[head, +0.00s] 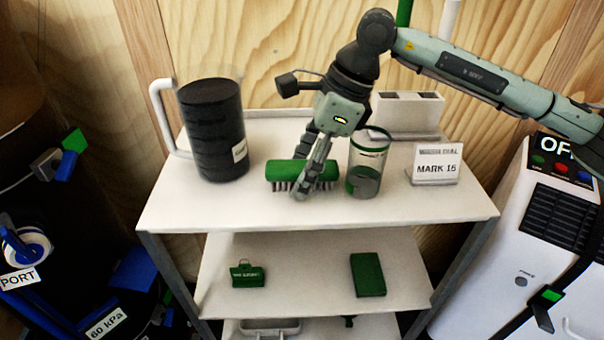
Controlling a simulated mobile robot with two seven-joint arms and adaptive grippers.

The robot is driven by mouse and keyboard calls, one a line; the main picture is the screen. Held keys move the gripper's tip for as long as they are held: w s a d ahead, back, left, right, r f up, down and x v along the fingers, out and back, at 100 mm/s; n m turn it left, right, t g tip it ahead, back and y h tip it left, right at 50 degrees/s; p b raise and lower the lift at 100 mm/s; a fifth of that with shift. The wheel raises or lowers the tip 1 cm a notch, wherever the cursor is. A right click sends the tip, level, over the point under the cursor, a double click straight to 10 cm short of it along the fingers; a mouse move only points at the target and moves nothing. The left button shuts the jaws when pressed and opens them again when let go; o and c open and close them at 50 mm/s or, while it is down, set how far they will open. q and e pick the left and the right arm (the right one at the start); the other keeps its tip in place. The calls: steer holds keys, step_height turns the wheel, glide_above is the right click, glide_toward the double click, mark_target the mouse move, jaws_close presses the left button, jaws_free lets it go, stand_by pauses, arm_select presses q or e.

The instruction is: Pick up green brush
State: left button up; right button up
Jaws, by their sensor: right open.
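The green brush (283,170) lies on the white cart's top shelf, its dark bristles facing down. The gripper is open. I cannot tell whether the fingers touch the brush or stand around it. My left gripper is not in view.
The lower shelf holds a green book-like block (367,274).

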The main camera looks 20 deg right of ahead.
mark_target(287, 168)
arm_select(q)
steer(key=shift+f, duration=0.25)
arm_select(e)
steer(key=shift+f, duration=0.15)
steer(key=c, duration=1.3)
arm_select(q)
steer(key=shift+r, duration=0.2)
arm_select(e)
steer(key=shift+r+p, duration=0.35)
steer(key=shift+r, duration=0.15)
steer(key=r, duration=0.2)
steer(key=a+r, duration=0.1)
steer(key=r, duration=0.1)
steer(key=shift+s+b, duration=0.2)
steer(key=shift+b, duration=0.15)
arm_select(q)
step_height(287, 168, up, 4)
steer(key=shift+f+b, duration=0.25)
steer(key=shift+b, duration=0.1)
arm_select(e)
steer(key=s+a+r, duration=0.2)
steer(key=a, duration=0.1)
steer(key=s+a+r, duration=0.4)
steer(key=a, duration=0.1)
steer(key=shift+s+a+r, duration=0.1)
steer(key=shift+a+r, duration=0.15)
steer(key=shift+a, duration=0.1)
